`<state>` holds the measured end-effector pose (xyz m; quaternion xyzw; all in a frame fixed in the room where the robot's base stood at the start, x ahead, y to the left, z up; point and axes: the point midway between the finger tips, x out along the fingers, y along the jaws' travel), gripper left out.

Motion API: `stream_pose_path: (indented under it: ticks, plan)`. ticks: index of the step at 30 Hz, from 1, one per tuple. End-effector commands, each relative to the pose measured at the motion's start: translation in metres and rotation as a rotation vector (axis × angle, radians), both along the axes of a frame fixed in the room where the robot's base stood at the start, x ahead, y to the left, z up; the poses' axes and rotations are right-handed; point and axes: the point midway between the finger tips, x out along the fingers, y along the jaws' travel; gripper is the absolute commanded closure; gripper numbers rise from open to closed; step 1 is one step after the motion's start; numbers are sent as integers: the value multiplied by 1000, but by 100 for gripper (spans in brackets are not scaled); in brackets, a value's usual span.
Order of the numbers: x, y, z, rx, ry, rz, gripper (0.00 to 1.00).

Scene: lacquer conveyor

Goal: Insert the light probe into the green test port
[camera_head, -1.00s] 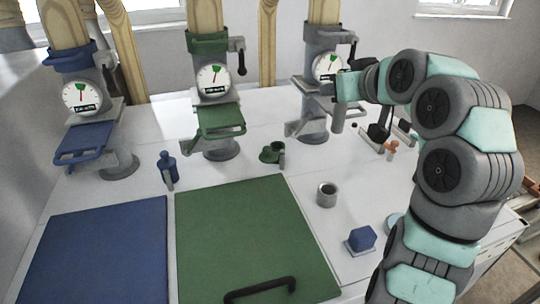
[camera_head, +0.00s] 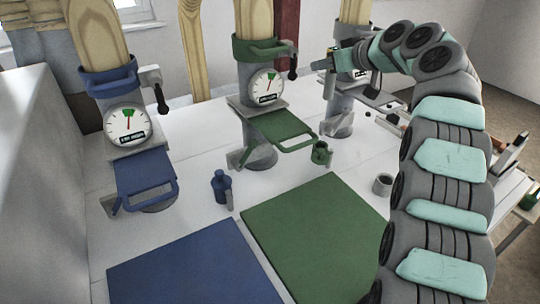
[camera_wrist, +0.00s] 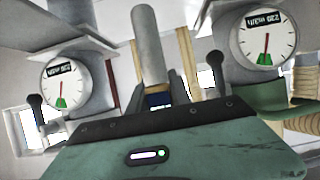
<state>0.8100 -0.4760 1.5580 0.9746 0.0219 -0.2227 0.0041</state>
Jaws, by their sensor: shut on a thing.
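My gripper (camera_head: 328,66) is shut on a light grey cylinder, which I take as the light probe (camera_head: 329,86). In the wrist view the probe (camera_wrist: 147,45) stands out between the fingers, with a dark blue part at its base. It is held in the air between the green and grey pipe stations, apart from both. The green station has a gauge (camera_head: 265,87), a green collar (camera_head: 262,50) and a green hinged-looking flap (camera_head: 284,130) in front. I cannot make out a port opening on it.
A blue station (camera_head: 128,125) stands at left and a grey one (camera_head: 345,110) behind my gripper. A blue bottle-shaped piece (camera_head: 222,188), a grey cup (camera_head: 382,185), and blue (camera_head: 195,270) and green (camera_head: 315,235) panels occupy the table.

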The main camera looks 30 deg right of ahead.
Motion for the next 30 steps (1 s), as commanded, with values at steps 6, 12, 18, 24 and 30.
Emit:
stream_pose_path:
  ticks: [6, 12, 18, 24, 30]
  plan:
    - [-12, -22, -20, -3, 3, -30, 100]
    - [-10, -19, -51, 0, 2, -25, 100]
    - [-11, -19, -85, 1, 0, -26, 100]
    - [-11, -17, -129, 6, 4, -24, 100]
    - [-10, -18, -159, 1, 2, -25, 100]
